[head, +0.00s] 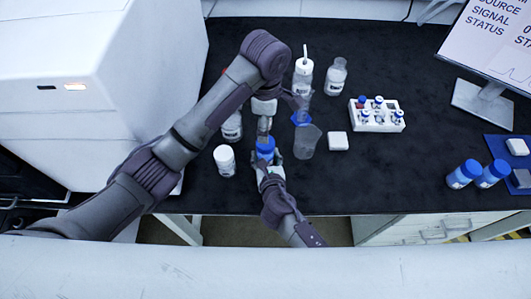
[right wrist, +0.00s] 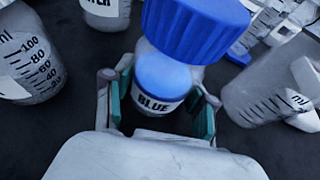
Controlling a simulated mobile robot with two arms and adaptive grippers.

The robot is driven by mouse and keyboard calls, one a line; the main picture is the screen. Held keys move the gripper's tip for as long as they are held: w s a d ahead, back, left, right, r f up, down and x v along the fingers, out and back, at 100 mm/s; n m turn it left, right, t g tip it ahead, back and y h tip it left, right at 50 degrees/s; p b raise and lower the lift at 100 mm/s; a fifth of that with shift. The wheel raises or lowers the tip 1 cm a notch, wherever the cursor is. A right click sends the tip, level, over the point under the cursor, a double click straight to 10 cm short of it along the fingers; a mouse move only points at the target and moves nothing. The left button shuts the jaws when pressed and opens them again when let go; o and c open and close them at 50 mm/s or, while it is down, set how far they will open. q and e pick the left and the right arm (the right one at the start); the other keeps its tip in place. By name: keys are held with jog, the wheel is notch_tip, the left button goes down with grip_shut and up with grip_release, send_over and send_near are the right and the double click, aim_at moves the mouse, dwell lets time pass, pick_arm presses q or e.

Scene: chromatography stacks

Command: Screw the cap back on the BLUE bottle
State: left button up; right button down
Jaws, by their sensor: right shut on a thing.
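The blue bottle (right wrist: 160,103), labelled BLUE, stands between the fingers of my right gripper (right wrist: 160,110) in the right wrist view. My right gripper is shut on its body and also shows in the head view (head: 268,175). The ridged blue cap (right wrist: 197,28) is at the bottle's top; I cannot tell whether it is seated or just above. The cap also shows in the head view (head: 265,145). My left gripper (head: 264,128) is right by the cap, on its far side in the head view. Whether its fingers grip the cap is unclear.
A white container (head: 225,158) stands left of the bottle. A beaker (head: 306,141) and a blue-based cylinder (head: 302,116) stand close on the right. A white rack (head: 385,124) with vials and two blue-capped bottles (head: 478,174) are farther right. The front middle-right of the bench is clear.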

aim_at(265, 152)
pick_arm(q)
jog(key=m, duration=0.3)
jog(key=shift+m, duration=0.3)
jog(key=m, duration=0.4)
jog(key=shift+f, duration=0.1)
jog(key=shift+f, duration=3.95)
jog(key=shift+c, duration=0.3)
jog(key=c, duration=1.1)
jog(key=m, duration=0.7)
jog(key=shift+c, duration=0.2)
jog(key=m, duration=0.6)
